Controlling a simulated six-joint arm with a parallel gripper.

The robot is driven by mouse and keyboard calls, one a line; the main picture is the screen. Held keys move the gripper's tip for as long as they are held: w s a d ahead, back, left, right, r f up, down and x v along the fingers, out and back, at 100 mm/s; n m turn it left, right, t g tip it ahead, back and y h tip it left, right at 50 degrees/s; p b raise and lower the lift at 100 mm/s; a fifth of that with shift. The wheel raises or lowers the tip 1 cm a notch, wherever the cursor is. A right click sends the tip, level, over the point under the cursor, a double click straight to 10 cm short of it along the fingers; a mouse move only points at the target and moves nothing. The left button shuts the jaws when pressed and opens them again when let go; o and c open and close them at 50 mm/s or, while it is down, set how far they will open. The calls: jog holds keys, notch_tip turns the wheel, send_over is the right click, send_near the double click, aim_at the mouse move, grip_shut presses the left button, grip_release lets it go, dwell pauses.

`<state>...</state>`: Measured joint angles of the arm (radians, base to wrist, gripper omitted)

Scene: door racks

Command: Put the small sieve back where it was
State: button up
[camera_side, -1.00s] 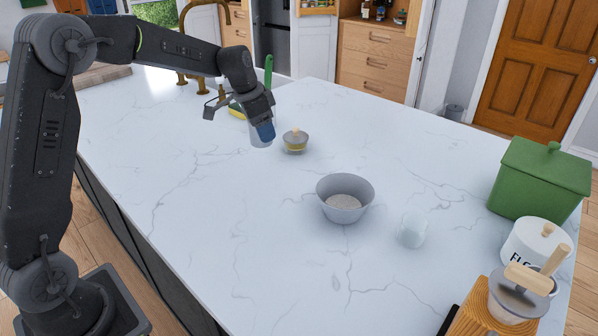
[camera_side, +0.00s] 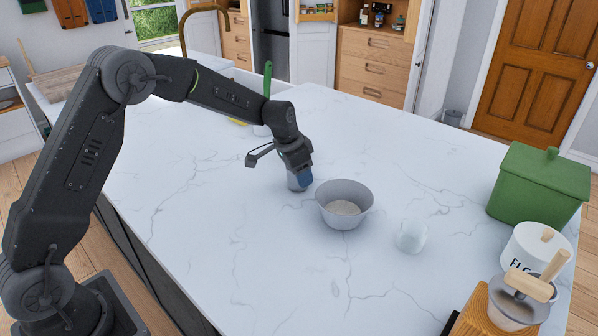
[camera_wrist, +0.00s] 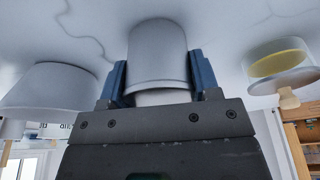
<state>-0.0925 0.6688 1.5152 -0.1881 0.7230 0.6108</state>
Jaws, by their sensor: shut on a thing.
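My gripper (camera_side: 299,176) is shut on a small grey tapered cup-shaped thing (camera_side: 297,184), low over the counter just left of the grey bowl. In the wrist view its wall (camera_wrist: 158,55) is between the two blue fingers, wider end toward my gripper. I cannot see a mesh, nor tell if it touches the counter or is the small sieve. A grey cup with a wooden handle (camera_side: 530,286) stands on a wooden block at the front right.
The grey bowl (camera_side: 344,192) holds pale powder and shows in the wrist view (camera_wrist: 55,88). Right of it is a small whitish cup (camera_side: 411,236). A green box (camera_side: 540,185) and white canister (camera_side: 535,245) stand right. The front counter is clear.

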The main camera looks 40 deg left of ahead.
jog(key=o, duration=1)
jog(key=shift+f, duration=0.1)
jog(key=shift+c, duration=0.2)
jog(key=v, duration=1.1)
jog(key=s+d+r+n+t, duration=0.15)
jog(key=s+r, duration=0.25)
jog(key=s, duration=0.7)
jog(key=s+d+r+n, duration=0.15)
jog(key=s+r, duration=0.35)
jog(key=s, duration=0.6)
jog(key=s+d+f+n+t+y, duration=0.1)
jog(key=s+f, duration=0.2)
jog(key=s, duration=0.6)
jog(key=shift+s+f, duration=0.3)
jog(key=shift+s, duration=0.1)
